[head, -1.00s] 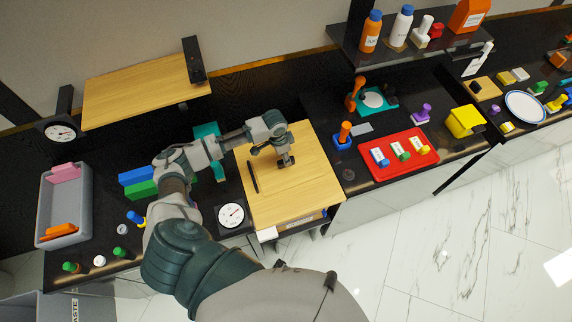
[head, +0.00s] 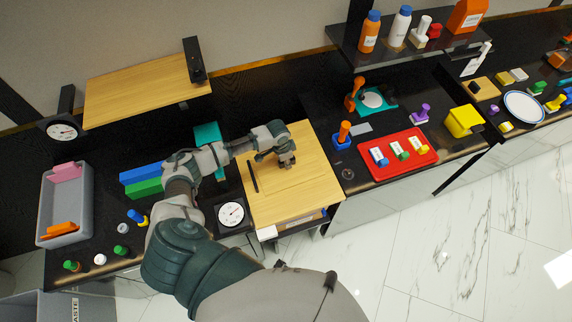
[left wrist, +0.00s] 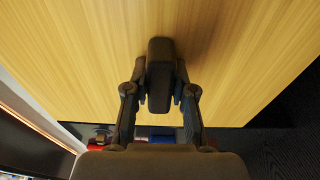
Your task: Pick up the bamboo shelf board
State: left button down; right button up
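A light bamboo board (head: 315,190) lies on the counter in the middle of the head view, with a dark bar (head: 252,177) near its left side. My left gripper (head: 287,161) is over its upper middle, pointing down. In the left wrist view the same board (left wrist: 70,60) fills the upper part, and a dark handle (left wrist: 160,60) stands on it. The left fingers (left wrist: 160,95) are on both sides of this handle and look closed against it. Any gap under the board cannot be made out. My right gripper is not in view.
Another bamboo board (head: 140,92) rests on wall brackets at upper left. A dial (head: 231,214) is left of the counter board; a red tray (head: 398,153) and a blue-based orange stamp (head: 342,140) are to its right. A grey bin (head: 45,205) stands far left.

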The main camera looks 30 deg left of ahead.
pick_arm(q)
jog(key=shift+r, duration=0.45)
jog(key=r, duration=0.8)
jog(key=shift+w+a, duration=0.1)
jog(key=shift+a, duration=0.15)
jog(key=shift+d+r, duration=0.1)
jog(key=shift+r, duration=0.25)
jog(key=shift+d+r, duration=0.1)
jog(key=shift+r, duration=0.15)
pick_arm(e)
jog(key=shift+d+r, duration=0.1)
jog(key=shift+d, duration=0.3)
